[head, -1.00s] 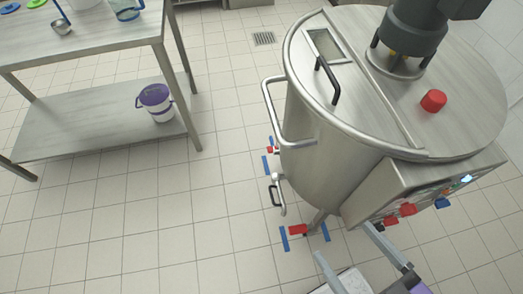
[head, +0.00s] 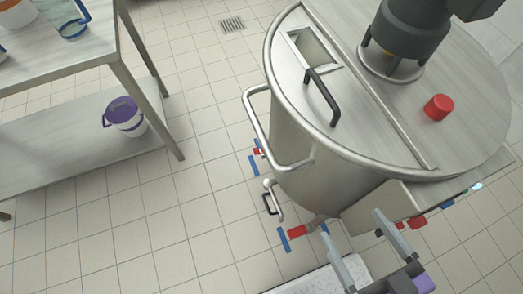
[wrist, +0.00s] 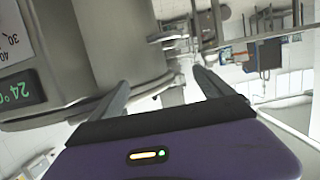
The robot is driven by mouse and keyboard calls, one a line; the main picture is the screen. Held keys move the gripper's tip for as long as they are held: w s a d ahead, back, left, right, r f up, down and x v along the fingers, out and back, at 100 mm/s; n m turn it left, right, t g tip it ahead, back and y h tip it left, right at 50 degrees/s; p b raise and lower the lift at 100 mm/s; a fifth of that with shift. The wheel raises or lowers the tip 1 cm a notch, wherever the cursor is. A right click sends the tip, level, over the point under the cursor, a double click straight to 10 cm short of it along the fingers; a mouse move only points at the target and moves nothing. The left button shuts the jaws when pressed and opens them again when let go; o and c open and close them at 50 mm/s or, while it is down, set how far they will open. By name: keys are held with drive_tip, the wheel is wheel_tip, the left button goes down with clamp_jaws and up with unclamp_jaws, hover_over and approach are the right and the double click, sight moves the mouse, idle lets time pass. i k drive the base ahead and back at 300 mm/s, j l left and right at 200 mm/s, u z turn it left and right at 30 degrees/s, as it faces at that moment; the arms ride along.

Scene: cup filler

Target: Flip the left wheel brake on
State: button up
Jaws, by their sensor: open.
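The steel vat (head: 310,150) stands on legs at the right of the head view. A red brake lever (head: 298,231) shows low at its near foot, between a blue floor strip (head: 284,239) and another blue piece. A second red brake piece (head: 258,150) shows farther back at the vat's left, beside a blue strip (head: 254,165). I cannot tell which of them is the left brake, nor its setting. My gripper (head: 357,232) is open and empty, above and right of the near red lever, apart from it. In the wrist view my gripper (wrist: 161,78) has nothing between its fingers.
A steel table (head: 60,75) with a lower shelf holding a white bucket with a purple lid (head: 125,116) stands at left. Tiled floor at left is clear.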

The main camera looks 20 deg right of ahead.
sight(256, 152)
drive_tip(key=j+z, duration=0.1)
drive_tip(key=j, duration=0.8)
drive_tip(key=k+j+z, duration=0.1)
drive_tip(key=j, duration=0.75)
drive_tip(key=i+j+z, duration=0.1)
drive_tip(key=j, duration=0.25)
drive_tip(key=i+j+z, duration=0.1)
drive_tip(key=j, duration=0.3)
drive_tip(key=i+j+z, duration=0.1)
drive_tip(key=i+j, duration=0.15)
drive_tip(key=j, duration=0.15)
drive_tip(key=i+j+z, duration=0.1)
drive_tip(key=i+j, duration=0.15)
drive_tip(key=i, duration=0.25)
drive_tip(key=i+j, duration=0.25)
drive_tip(key=i, duration=0.2)
drive_tip(key=i+j+z, duration=0.15)
drive_tip(key=i, duration=0.35)
drive_tip(key=j, duration=0.1)
